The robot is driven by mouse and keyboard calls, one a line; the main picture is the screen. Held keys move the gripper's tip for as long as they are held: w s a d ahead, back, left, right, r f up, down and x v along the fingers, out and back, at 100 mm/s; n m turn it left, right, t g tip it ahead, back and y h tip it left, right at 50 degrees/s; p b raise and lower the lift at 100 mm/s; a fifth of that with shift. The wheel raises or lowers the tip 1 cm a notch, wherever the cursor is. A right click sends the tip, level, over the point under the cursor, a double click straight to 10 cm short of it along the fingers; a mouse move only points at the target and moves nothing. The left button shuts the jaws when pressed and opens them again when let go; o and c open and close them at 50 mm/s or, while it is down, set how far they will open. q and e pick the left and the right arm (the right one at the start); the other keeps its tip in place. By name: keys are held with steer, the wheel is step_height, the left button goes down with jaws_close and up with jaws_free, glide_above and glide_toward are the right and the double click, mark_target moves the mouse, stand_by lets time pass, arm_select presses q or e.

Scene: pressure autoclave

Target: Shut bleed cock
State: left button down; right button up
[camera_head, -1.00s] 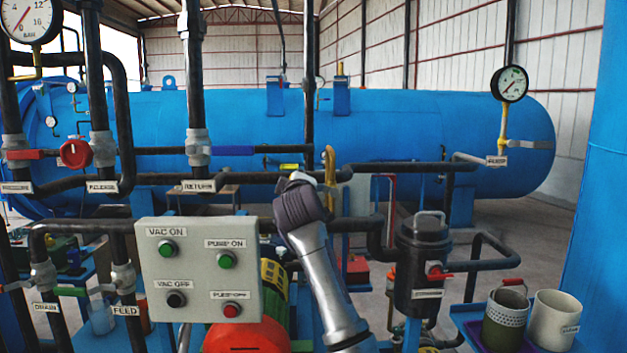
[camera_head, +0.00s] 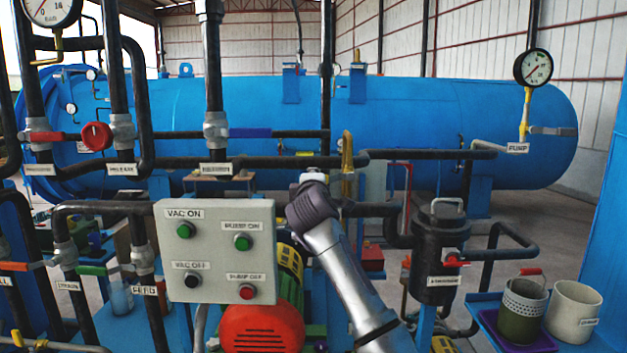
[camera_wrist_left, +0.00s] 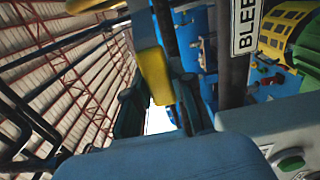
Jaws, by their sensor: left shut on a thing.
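The yellow bleed pipe (camera_head: 347,152), with a curved top, rises behind the control box just right of my left arm's wrist. In the left wrist view, a yellow lever-like piece (camera_wrist_left: 152,72), apparently the bleed cock's handle, sits between the dark fingers of my left gripper (camera_wrist_left: 158,98), which is shut on it. A white label reading "BLEE" (camera_wrist_left: 245,22) is on a dark pipe beside it. In the head view my left gripper is mostly hidden behind its own wrist, and the cock body cannot be made out. My right gripper is not in view.
The grey control box (camera_head: 215,250) with several buttons stands close left of my arm. A dark canister (camera_head: 436,255) with piping is to the right. A tray holds a green pot (camera_head: 522,308) and a white pot (camera_head: 573,312). The blue autoclave (camera_head: 420,115) fills the back.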

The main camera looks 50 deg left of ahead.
arm_select(q)
steer(key=shift+f, duration=0.2)
steer(key=c, duration=1)
jaws_free()
steer(key=shift+o, duration=0.2)
steer(key=shift+r, duration=0.1)
steer(key=v, duration=0.7)
steer(key=shift+s, duration=0.2)
steer(key=shift+d, duration=0.1)
